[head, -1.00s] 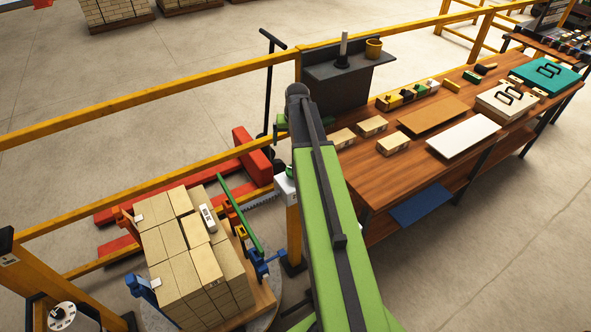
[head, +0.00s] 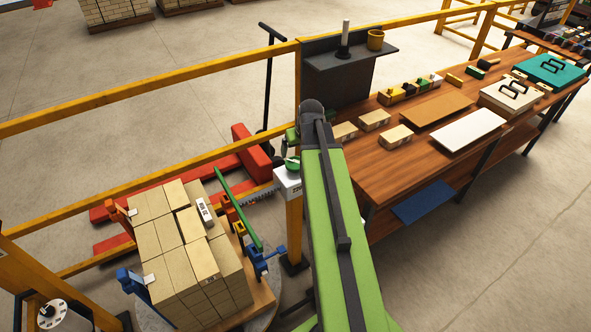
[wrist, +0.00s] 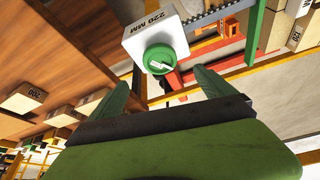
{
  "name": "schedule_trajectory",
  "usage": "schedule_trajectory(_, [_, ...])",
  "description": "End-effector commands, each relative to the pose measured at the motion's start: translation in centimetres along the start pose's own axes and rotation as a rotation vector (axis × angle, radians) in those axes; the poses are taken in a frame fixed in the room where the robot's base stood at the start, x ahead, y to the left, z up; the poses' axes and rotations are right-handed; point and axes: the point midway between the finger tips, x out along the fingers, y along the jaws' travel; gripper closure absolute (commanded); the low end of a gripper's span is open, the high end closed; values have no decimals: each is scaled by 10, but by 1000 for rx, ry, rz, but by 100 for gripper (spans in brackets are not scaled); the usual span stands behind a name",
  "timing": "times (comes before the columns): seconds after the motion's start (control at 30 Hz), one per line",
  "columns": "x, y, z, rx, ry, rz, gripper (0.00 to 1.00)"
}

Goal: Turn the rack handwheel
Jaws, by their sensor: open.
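The rack handwheel is a round green knob (wrist: 160,58) with a white mark, on a white housing (wrist: 154,36) labelled "220 MM" in the wrist view. In the head view the green knob (head: 292,163) shows on top of the white housing (head: 287,181), on a yellow post just left of my arm. A toothed grey rack (head: 262,196) runs left from the housing. My gripper (wrist: 163,80) is open, its green fingers spread to either side below the knob in the wrist view. I see no contact with the knob, and nothing is between the fingers.
A stack of tan bricks (head: 176,236) stands on a pallet at lower left, beside a green bar (head: 238,207). A yellow rail (head: 130,93) crosses behind. A wooden bench (head: 376,172) with bricks and boards stands right of my arm.

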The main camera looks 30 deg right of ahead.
Motion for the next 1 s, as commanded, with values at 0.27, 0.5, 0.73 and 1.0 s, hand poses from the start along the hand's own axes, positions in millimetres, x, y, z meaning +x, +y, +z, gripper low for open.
schedule_trajectory(0.27, [74, 1, 3, 0, 0, 0, 6])
schedule_trajectory(0.5, [111, 0, 2, 0, 0, 0, 6])
schedule_trajectory(0.73, [112, 0, 0, 1, 0, 0, 6])
schedule_trajectory(1.0, [112, 0, 0, 0, 0, 0, 30])
